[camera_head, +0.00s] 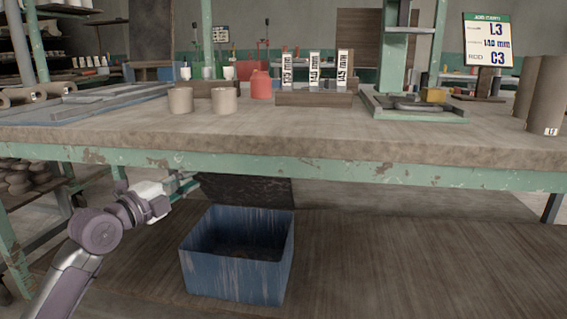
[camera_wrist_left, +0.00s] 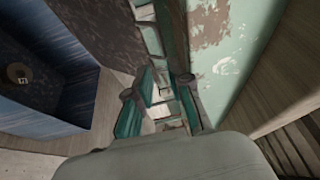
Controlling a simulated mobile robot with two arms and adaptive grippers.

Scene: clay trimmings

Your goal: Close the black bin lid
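A blue open-topped bin (camera_head: 236,276) stands on the low wooden shelf under the workbench. Its black lid (camera_head: 245,190) stands raised at the back rim, its upper edge partly hidden by the bench. Dark contents at the bottom of the bin are hard to make out. My left gripper (camera_head: 184,184) is beneath the bench edge, left of the lid and apart from it. In the left wrist view the gripper's teal fingers (camera_wrist_left: 162,98) have a gap between them and hold nothing; the blue bin (camera_wrist_left: 85,98) is at left. My right gripper is out of view.
The workbench's green front rail (camera_head: 330,170) runs just above the gripper and lid. Clay cups (camera_head: 224,100), a red bottle (camera_head: 261,85) and a press stand (camera_head: 405,104) are on the bench. The shelf (camera_head: 420,265) right of the bin is clear.

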